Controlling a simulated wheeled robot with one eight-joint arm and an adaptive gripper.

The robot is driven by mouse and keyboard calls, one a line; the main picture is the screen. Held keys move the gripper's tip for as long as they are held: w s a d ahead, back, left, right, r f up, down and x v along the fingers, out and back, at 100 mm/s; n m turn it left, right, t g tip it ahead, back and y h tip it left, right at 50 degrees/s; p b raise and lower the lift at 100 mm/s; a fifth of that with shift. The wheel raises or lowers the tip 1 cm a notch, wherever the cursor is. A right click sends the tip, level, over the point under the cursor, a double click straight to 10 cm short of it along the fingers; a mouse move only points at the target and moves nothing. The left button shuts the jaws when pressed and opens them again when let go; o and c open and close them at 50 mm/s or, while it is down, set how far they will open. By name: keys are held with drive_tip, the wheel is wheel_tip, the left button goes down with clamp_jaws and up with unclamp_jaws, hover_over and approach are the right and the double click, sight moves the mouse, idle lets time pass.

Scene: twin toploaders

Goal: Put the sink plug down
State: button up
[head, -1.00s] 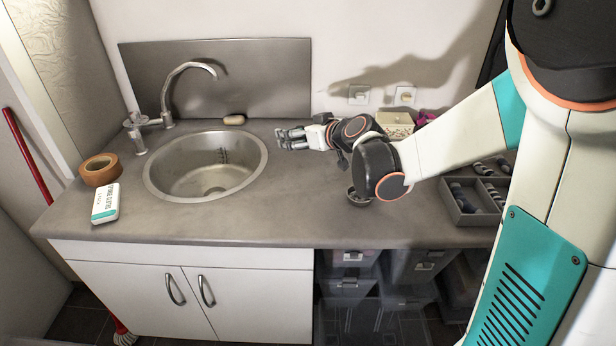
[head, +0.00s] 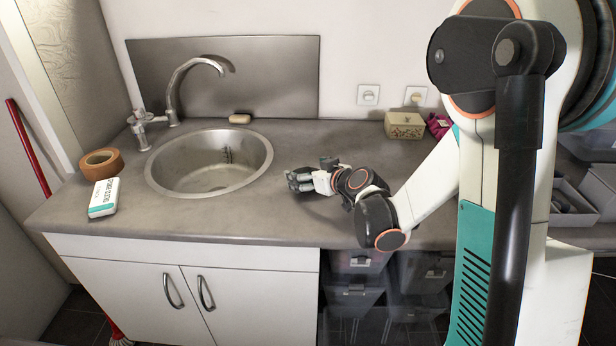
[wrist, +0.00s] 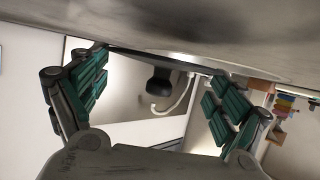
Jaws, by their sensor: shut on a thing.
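My gripper (head: 294,180) is low over the counter (head: 262,222), just right of the sink (head: 209,160). The wrist view looks upside down, with the counter surface at the top. There the two green-padded fingers of my gripper (wrist: 160,62) are shut on the rim of the sink plug (wrist: 160,80), one finger at each side. The plug is a thin dark disc seen edge-on with a black knob, which points away from the counter. The disc is close to the counter; I cannot tell whether it touches. In the head view I cannot make out the plug.
The faucet (head: 198,66) arches over the sink, with a soap bar (head: 240,118) behind the rim. A tape roll (head: 101,163) and a white box (head: 103,197) lie left. A patterned box (head: 404,124) stands back right. The front counter is clear.

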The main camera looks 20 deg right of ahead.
drive_tip(key=shift+r, duration=0.1)
drive_tip(key=shift+f, duration=0.6)
drive_tip(key=shift+c, duration=0.2)
drive_tip(key=o, duration=0.8)
drive_tip(key=shift+s, duration=0.1)
drive_tip(key=shift+r, duration=0.45)
drive_tip(key=p+v, duration=0.4)
drive_tip(key=v, duration=0.8)
drive_tip(key=shift+r, duration=0.15)
